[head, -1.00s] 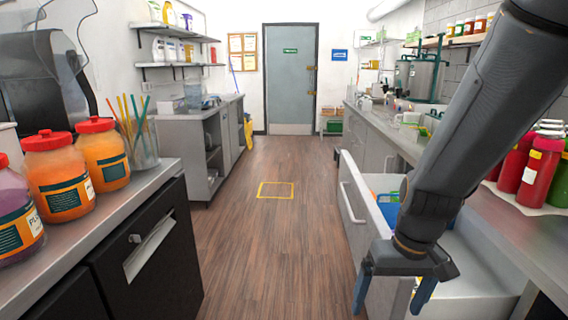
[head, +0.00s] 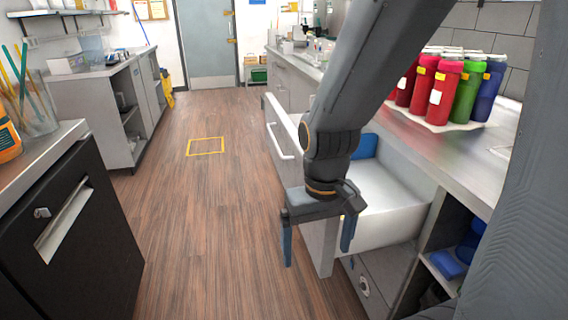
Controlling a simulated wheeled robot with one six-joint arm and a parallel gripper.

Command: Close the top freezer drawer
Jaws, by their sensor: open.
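The top freezer drawer (head: 385,205) is pulled out from under the right-hand counter. Its inside is white, and a blue item (head: 364,146) shows in it behind my arm. Its grey front with a bar handle (head: 277,140) faces the aisle. My gripper (head: 316,246) is open, with its two blue fingers pointing down. In the picture it overlaps the near end of the drawer front; I cannot tell whether it touches it. My arm hides part of the drawer and its front.
Bottles on a white tray (head: 432,121) stand on the right counter. Below are a closed lower drawer (head: 372,285) and an open shelf with blue items (head: 447,264). A black cabinet (head: 72,245) stands at left. The wooden floor (head: 205,210) between is clear.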

